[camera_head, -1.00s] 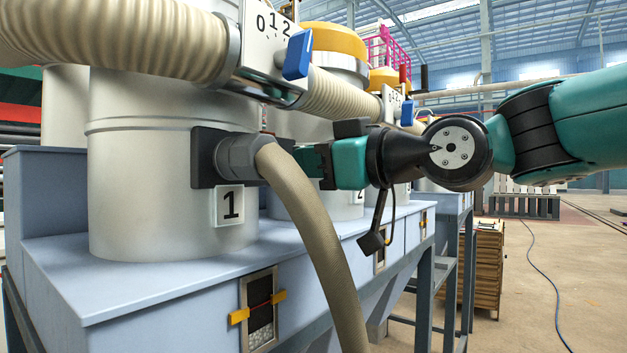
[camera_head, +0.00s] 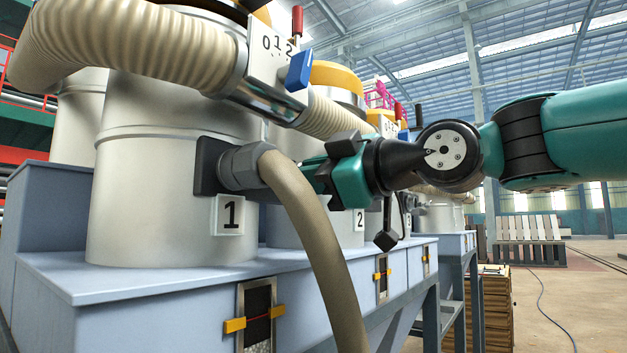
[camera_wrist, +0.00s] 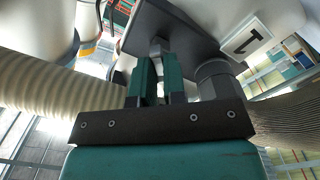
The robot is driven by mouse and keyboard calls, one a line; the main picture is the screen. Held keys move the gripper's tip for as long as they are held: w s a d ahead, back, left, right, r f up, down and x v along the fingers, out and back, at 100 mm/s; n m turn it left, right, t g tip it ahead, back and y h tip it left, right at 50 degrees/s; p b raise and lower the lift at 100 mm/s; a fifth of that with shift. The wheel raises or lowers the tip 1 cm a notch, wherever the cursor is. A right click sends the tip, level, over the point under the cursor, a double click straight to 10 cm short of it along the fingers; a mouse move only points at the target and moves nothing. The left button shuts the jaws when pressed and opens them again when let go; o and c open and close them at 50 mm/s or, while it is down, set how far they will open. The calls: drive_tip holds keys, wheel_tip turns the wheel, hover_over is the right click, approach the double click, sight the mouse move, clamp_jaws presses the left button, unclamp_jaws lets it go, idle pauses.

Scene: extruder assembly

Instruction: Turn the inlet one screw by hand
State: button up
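The inlet one fitting (camera_head: 240,165) is a grey hex collar on a dark plate (camera_head: 207,166) on the side of the hopper marked 1. A beige hose hangs from it. In the wrist view, the plate (camera_wrist: 185,30) is ahead and the collar (camera_wrist: 213,80) is just right of the fingers. The small grey inlet one screw (camera_wrist: 158,45) stands out from the plate. My gripper (camera_wrist: 158,62) has its two green fingers close together, one on each side of the screw, apparently shut on it. In the head view, the hose and collar hide the fingertips and screw.
The beige hose (camera_head: 315,240) curves down just in front of my gripper. A ribbed pipe (camera_head: 150,50) and a valve box with a blue handle (camera_head: 300,69) are above. Other hoppers stand behind. Open floor (camera_head: 590,290) lies at right.

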drive_tip(key=o, duration=0.3)
drive_tip(key=shift+b+v, duration=0.55)
drive_tip(key=shift+v, duration=0.5)
